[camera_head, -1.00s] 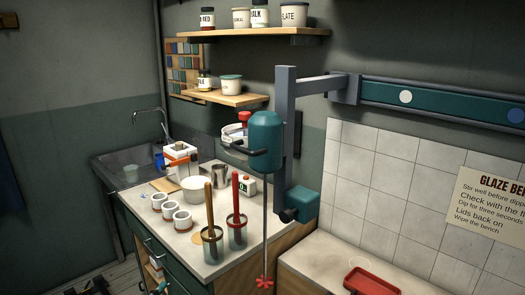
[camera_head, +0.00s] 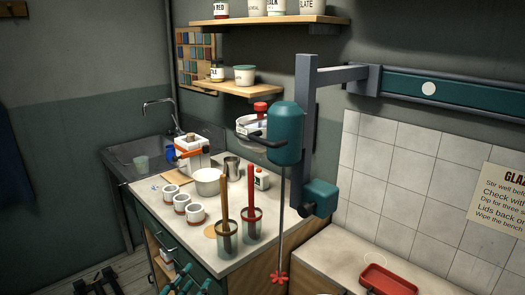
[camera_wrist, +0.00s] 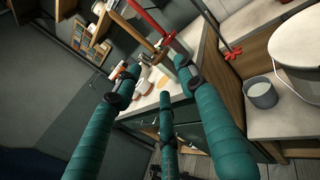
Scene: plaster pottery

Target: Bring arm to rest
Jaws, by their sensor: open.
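My gripper (camera_head: 186,281) shows at the bottom of the head view, in front of the bench's green drawer fronts. Only the teal ends of its fingers are in that view. In the wrist view my gripper (camera_wrist: 158,70) has its three teal fingers spread wide, with nothing held between them. The bench (camera_head: 275,222) lies beyond the fingertips, and I cannot tell the exact gap to its edge. The rest of my arm is out of view.
Two metal jars (camera_head: 253,229) with upright brown and red handles stand near the bench's front edge. Three white cups (camera_head: 171,193) stand left of them. A red-tipped mixer (camera_head: 277,278) hangs at the right. A grey bucket (camera_wrist: 261,95) stands right of my fingers.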

